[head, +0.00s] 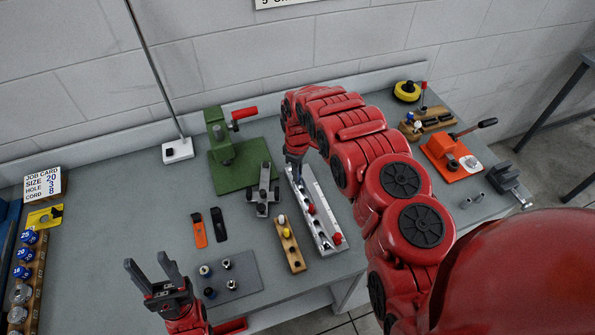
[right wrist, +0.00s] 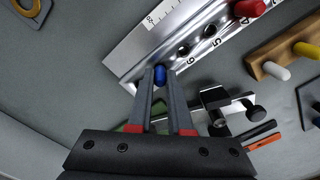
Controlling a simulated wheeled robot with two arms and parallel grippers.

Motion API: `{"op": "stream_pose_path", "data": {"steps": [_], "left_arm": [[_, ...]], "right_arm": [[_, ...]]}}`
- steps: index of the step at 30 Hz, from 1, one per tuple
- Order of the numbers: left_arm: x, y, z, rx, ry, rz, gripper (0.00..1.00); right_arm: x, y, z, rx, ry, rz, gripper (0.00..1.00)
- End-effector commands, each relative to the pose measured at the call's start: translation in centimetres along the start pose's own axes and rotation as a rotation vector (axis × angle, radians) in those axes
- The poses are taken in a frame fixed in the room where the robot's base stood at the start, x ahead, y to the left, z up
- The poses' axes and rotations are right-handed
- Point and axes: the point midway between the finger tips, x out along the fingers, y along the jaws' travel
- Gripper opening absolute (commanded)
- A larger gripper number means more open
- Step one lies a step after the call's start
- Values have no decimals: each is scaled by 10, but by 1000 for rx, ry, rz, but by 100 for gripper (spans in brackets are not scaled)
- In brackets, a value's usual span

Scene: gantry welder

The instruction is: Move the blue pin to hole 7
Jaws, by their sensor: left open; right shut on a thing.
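The silver numbered rail (head: 319,196) lies on the bench with red pins in it; it also fills the upper right wrist view (right wrist: 150,42). Numbers 4, 5 and 6 are readable there. My right gripper (head: 293,163) is at the rail's far end, shut on the blue pin (right wrist: 160,74). The pin shows between the fingertips, over the rail's end just past the dark hole by number 6. Hole 7 is hidden, and I cannot tell whether the pin is in it or above it. My left gripper (head: 151,277) is open and empty over the near left bench.
A wooden block (head: 292,254) with yellow and white pins lies left of the rail. A grey clamp (head: 262,192), a green press (head: 233,160) and a grey plate with pins (head: 241,272) stand further left. An orange toggle clamp (head: 450,158) is at right.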

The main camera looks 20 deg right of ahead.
Motion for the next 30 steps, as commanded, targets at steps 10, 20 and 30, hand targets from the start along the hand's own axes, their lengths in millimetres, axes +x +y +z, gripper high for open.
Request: {"op": "stream_pose_path", "data": {"steps": [10,20,30], "left_arm": [[-2,0,0,0,0,0,50],[-2,0,0,0,0,0,50],[-16,1,3,0,0,0,50]], "right_arm": [[4,0,0,0,0,0,46],[4,0,0,0,0,0,53],[-25,0,0,-1,-2,1,53]]}}
